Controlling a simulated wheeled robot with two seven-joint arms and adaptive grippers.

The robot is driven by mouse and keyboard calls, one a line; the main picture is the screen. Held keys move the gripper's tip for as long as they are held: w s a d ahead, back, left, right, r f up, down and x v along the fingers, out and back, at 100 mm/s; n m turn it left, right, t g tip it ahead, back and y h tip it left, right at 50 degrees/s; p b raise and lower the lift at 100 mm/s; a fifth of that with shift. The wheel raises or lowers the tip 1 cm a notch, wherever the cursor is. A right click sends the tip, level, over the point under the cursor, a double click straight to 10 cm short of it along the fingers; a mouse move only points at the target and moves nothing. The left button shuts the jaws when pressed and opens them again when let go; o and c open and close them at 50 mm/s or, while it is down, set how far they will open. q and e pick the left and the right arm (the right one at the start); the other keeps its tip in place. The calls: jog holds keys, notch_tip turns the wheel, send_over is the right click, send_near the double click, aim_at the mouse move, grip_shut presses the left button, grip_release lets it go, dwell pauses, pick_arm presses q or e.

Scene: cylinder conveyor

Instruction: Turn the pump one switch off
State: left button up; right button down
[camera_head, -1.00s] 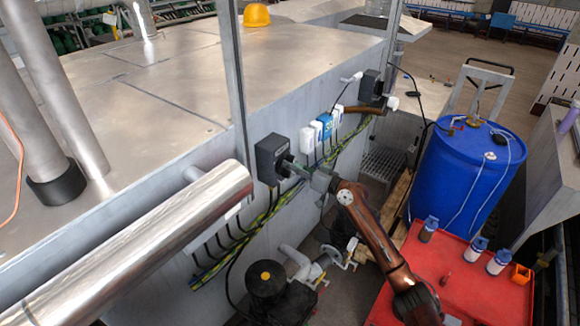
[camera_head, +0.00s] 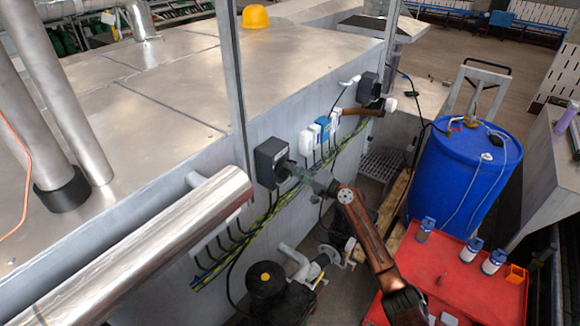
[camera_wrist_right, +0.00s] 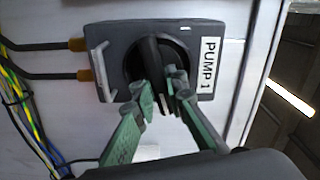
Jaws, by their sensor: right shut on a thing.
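The pump one switch is a dark grey box (camera_head: 268,163) on the side wall of the metal tank in the head view. In the right wrist view the box (camera_wrist_right: 205,90) carries a white "PUMP 1" label (camera_wrist_right: 209,65) and a round black knob (camera_wrist_right: 150,50) with a raised ridge. The ridge runs roughly up and down in that picture. My right gripper (camera_wrist_right: 164,95) has its green fingers on both sides of the ridge and is shut on it. In the head view the right gripper (camera_head: 292,168) reaches the box front from the right. My left gripper is not in view.
A second dark switch box (camera_head: 369,86) is farther along the wall, past white and blue sockets (camera_head: 322,128). Cables (camera_head: 262,218) run below. A shiny pipe (camera_head: 140,245) lies at front left. A blue barrel (camera_head: 455,180) and red surface (camera_head: 470,290) are at right.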

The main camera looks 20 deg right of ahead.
jog(key=shift+m+p, duration=0.65)
jog(key=shift+m, duration=0.65)
jog(key=shift+f, duration=0.1)
jog(key=c, duration=1.9)
grip_release()
jog(key=shift+d, duration=0.1)
jog(key=shift+c, duration=0.2)
jog(key=v, duration=1.2)
